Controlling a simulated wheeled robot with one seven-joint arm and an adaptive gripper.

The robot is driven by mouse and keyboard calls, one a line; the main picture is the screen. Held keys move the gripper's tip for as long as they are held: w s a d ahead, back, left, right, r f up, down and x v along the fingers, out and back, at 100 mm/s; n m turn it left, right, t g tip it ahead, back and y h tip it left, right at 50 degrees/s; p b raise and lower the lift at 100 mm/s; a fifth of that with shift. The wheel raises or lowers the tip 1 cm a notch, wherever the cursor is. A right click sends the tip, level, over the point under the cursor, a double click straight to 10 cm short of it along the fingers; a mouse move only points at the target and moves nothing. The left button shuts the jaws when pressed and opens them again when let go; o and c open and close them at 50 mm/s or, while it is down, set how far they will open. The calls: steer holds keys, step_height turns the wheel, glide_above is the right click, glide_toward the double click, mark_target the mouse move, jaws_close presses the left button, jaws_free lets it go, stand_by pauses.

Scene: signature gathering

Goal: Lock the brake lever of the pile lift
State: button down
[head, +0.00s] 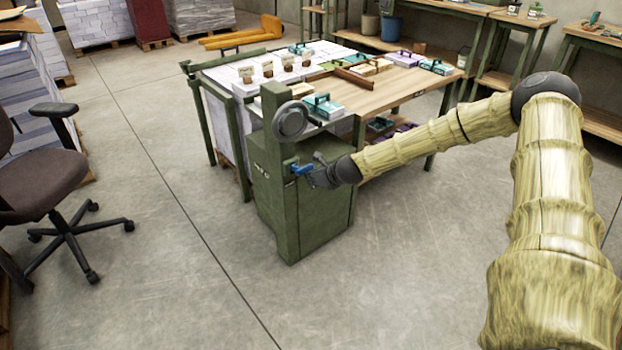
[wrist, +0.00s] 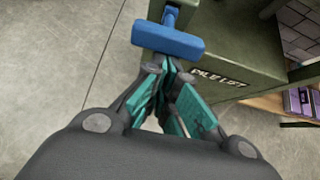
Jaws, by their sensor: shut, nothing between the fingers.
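The pile lift is a green cabinet (head: 315,205) with a post and a grey round wheel (head: 290,121) at its upper front. Its brake lever (head: 302,169) has a blue handle and sticks out from the cabinet below the wheel. In the wrist view the blue T-shaped handle (wrist: 168,40) lies just beyond my fingertips, beside the "PILE LIFT" lettering. My gripper (head: 314,178) is at the lever in the head view. In the wrist view my gripper (wrist: 168,68) is shut and empty, its fingertips close to the handle; I cannot tell whether they touch it.
A work table (head: 405,88) with boxes and paper stacks stands behind the lift. An office chair (head: 45,180) is at the left. A yellow pallet truck (head: 245,33) stands at the back. The concrete floor in front of the lift is clear.

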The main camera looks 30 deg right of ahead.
steer(key=shift+w+r, duration=0.2)
steer(key=shift+r, duration=0.15)
steer(key=shift+f, duration=0.15)
step_height(320, 180, down, 4)
steer(key=s+b, duration=0.2)
steer(key=b, duration=0.2)
steer(key=p+v, duration=0.2)
steer(key=v, duration=0.8)
steer(key=shift+w+r, duration=0.2)
steer(key=shift+r, duration=0.1)
